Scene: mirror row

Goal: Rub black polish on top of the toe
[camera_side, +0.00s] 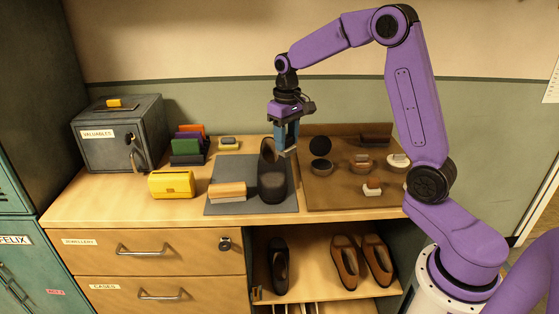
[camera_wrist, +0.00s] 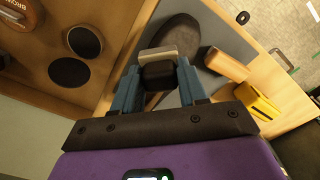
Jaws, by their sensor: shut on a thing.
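A dark shoe (camera_side: 272,184) rests on the grey mat (camera_side: 218,172), its broad rounded end toward the table's front edge. The rounded end also shows in the wrist view (camera_wrist: 183,30), beyond my gripper. My gripper (camera_side: 287,148) points down at the shoe's far right side. It is shut on a small applicator (camera_wrist: 158,72) with a black block and a pale part. The pale part shows below the fingers in the side view. I cannot tell whether it touches the shoe. An open tin of black polish (camera_side: 320,166) sits on the brown board, right of the shoe.
The brown board (camera_side: 335,199) also holds a dark round lid (camera_side: 320,145) and several brushes. A wooden-backed brush (camera_side: 227,191) lies on the mat left of the shoe. A yellow box (camera_side: 171,184) and a grey valuables safe (camera_side: 120,134) stand further left.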

